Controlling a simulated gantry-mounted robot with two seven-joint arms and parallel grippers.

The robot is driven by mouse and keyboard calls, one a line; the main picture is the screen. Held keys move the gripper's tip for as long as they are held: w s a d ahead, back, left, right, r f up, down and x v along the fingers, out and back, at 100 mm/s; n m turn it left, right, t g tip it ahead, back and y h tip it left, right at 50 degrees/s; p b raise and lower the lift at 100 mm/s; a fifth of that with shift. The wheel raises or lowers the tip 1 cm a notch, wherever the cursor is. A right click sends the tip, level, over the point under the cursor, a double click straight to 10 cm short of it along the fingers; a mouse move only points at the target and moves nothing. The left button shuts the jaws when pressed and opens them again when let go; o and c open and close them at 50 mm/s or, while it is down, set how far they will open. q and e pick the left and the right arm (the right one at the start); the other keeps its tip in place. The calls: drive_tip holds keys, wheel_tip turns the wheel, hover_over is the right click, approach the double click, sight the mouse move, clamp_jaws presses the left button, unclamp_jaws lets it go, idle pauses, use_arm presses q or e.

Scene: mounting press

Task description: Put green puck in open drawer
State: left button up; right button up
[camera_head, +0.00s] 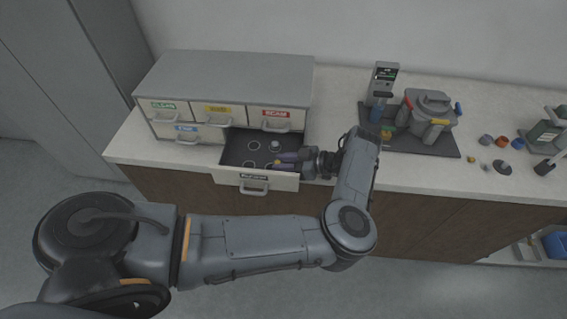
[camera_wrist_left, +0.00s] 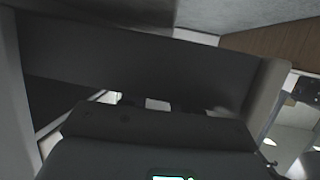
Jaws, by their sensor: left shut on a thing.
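The open drawer (camera_head: 232,176) is pulled out at the lower right of the white cabinet. Its dark inside has several pale ring marks, and a small light grey puck (camera_head: 276,146) stands towards the back. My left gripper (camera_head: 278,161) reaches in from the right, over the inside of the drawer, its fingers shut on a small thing. A yellowish-green spot with purple shows at the fingertips; I cannot clearly make out a green puck there. In the left wrist view dark drawer walls (camera_wrist_left: 140,60) surround the gripper, and its tips and what they hold are hidden. My right gripper is not in view.
The cabinet (camera_head: 225,75) has several other labelled drawers, all shut. A press (camera_head: 428,115) stands on a dark mat to the right.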

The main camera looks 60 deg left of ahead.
use_arm(q)
drive_tip(key=o, duration=1)
drive_tip(key=shift+f, duration=0.3)
drive_tip(key=shift+o, duration=0.2)
drive_tip(key=shift+d, duration=0.1)
drive_tip(key=shift+d+r+p, duration=0.1)
drive_tip(key=shift+r+p, duration=0.7)
drive_tip(key=shift+p, duration=0.1)
drive_tip(key=b+v, duration=0.5)
drive_tip(key=v, duration=0.6)
drive_tip(key=shift+w+d, duration=0.2)
drive_tip(key=shift+w, duration=0.1)
drive_tip(key=shift+r, duration=0.15)
